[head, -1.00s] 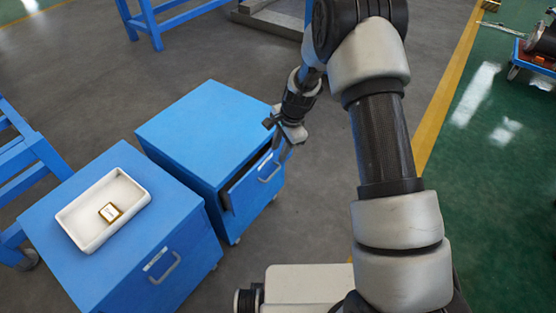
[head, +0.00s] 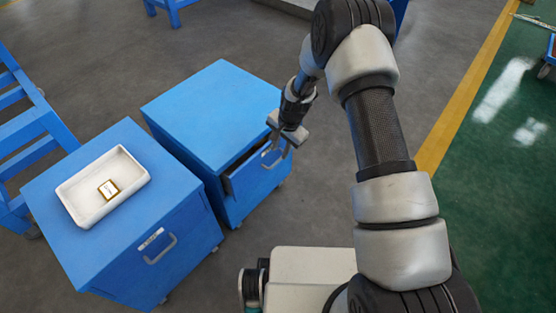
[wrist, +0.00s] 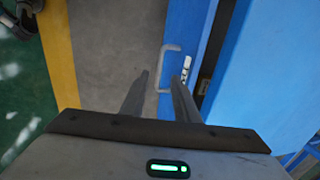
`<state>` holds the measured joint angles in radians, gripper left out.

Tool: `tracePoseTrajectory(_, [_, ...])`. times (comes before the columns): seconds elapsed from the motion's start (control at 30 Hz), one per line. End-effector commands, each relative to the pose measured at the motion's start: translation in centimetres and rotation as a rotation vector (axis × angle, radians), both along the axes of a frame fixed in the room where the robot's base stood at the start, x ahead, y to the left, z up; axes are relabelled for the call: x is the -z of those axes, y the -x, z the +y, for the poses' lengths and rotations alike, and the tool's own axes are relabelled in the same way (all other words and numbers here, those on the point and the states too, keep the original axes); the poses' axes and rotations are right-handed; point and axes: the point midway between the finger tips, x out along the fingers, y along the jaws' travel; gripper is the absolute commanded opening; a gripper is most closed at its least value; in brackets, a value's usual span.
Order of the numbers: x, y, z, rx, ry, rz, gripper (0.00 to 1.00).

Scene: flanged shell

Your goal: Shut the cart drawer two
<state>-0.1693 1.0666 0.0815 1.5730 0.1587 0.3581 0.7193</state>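Two blue carts show in the head view. The rear right cart (head: 212,95) has its top drawer (head: 252,181) standing partly open, with a dark gap above its front. The drawer's grey bar handle (wrist: 165,68) shows in the wrist view, at the fingertips. My gripper (head: 277,147) is at this drawer's front, by the handle. In the wrist view my gripper (wrist: 158,78) has its two fingers apart, with the handle seen between them. I cannot tell whether the fingers touch it. The label on this drawer is too small to read.
The nearer left cart (head: 62,222) has its drawer closed, with a handle (head: 161,250). A white tray (head: 75,203) holding a small gold-edged item (head: 108,190) lies on top. A blue frame (head: 30,130) stands at the left.

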Motion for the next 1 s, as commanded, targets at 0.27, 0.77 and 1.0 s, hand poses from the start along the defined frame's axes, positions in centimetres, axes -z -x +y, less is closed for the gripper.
tracePoseTrajectory(0.27, [5.2,-0.6,0.8,0.002,-0.001,0.001,0.28])
tracePoseTrajectory(0.77, [6.6,-0.8,1.0,0.002,0.000,-0.001,0.28])
tracePoseTrajectory(1.0, [6.6,-0.8,1.0,0.002,0.000,-0.001,0.00])
